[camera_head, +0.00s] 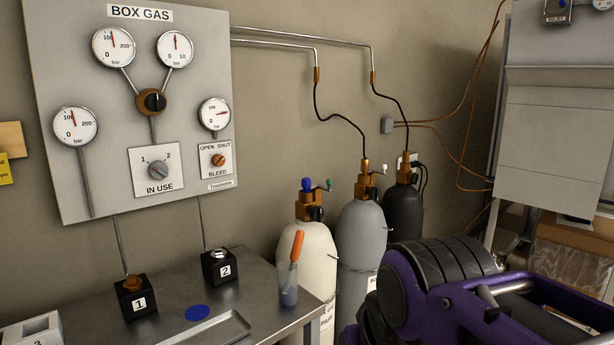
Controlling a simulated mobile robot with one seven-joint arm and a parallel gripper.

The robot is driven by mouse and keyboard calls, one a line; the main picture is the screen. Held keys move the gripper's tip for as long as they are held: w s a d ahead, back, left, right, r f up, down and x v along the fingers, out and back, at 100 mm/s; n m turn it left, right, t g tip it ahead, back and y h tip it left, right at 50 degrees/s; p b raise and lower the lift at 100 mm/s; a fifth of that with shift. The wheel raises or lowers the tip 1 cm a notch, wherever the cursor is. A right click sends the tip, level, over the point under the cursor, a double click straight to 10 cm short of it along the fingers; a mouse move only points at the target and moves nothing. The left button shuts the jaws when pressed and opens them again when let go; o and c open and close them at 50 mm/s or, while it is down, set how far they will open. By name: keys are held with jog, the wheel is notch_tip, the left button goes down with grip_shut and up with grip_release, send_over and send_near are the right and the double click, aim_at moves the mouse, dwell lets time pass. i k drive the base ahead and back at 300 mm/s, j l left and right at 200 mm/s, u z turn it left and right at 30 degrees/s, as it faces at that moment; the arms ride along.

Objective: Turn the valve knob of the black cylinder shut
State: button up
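The black cylinder (402,213) stands at the right end of a row of three gas cylinders against the wall. The knob's exact shape and setting are too small to tell. A purple and black part of my arm fills the lower right and covers the cylinder's lower portion. My gripper's fingers are not in view.
A grey cylinder (362,230) and a white cylinder (308,250) with a blue knob stand left of it. Hoses and black cables hang close by. A metal bench (260,285) holds a cup (288,280) with an orange-handled tool. A gauge panel (75,190) is on the wall.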

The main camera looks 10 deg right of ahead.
aim_at(413, 178)
jog(key=z, duration=0.95)
jog(key=i+l, duration=0.2)
jog(key=i, duration=0.35)
jog(key=i+l+z, duration=0.1)
jog(key=i, duration=0.4)
jog(key=i+l+z, duration=0.1)
jog(key=i, duration=0.45)
jog(key=l, duration=0.1)
